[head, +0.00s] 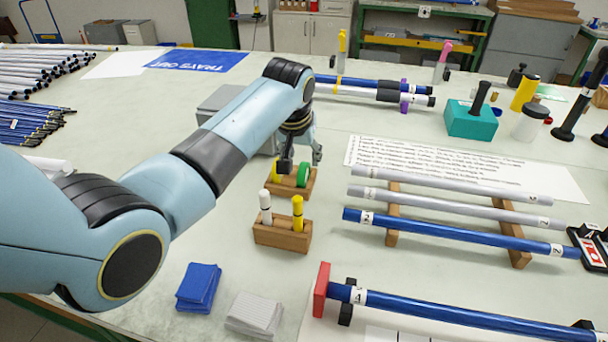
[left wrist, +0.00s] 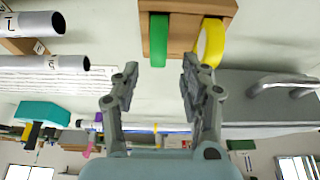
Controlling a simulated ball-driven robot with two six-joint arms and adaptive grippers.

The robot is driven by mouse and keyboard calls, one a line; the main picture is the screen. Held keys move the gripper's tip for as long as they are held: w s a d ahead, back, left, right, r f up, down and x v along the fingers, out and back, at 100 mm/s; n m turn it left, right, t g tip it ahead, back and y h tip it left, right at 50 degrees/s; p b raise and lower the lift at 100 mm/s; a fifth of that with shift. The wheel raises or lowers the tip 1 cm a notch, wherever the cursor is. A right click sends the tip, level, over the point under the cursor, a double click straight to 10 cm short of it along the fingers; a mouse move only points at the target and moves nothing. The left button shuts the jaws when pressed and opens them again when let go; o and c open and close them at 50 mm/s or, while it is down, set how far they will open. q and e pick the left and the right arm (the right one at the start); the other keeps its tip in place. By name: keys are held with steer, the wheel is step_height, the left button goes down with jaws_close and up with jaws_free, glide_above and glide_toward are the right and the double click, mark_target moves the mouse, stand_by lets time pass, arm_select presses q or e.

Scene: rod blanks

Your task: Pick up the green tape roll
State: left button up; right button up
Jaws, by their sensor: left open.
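The green tape roll (head: 304,174) stands on edge in a small wooden holder (head: 298,190), beside a yellow tape roll (head: 276,170). In the left wrist view the green roll (left wrist: 158,42) and the yellow roll (left wrist: 211,42) stick out of the wooden holder (left wrist: 184,32). My left gripper (head: 301,160) is open and empty, close over the holder. In the wrist view its fingertips (left wrist: 159,76) are apart, with the green roll lined up between them and the yellow roll to the right. The finger hides part of the yellow roll in the head view. My right gripper is not in view.
A wooden block with a white and a yellow marker (head: 283,235) stands just in front of the holder. A grey box (head: 218,101) is behind my left arm. Rods on wooden rests (head: 455,222) lie to the right. Blue cloths (head: 199,286) lie in front.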

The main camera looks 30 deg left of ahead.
mark_target(304, 163)
arm_select(q)
steer(key=x, duration=0.3)
steer(key=shift+d+f, duration=0.15)
steer(key=shift+f, duration=0.15)
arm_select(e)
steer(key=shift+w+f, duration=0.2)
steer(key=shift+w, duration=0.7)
arm_select(q)
steer(key=shift+c, duration=0.2)
steer(key=shift+c, duration=1.2)
jaws_close()
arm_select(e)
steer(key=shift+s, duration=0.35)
arm_select(q)
step_height(304, 163, up, 10)
steer(key=shift+r, duration=0.1)
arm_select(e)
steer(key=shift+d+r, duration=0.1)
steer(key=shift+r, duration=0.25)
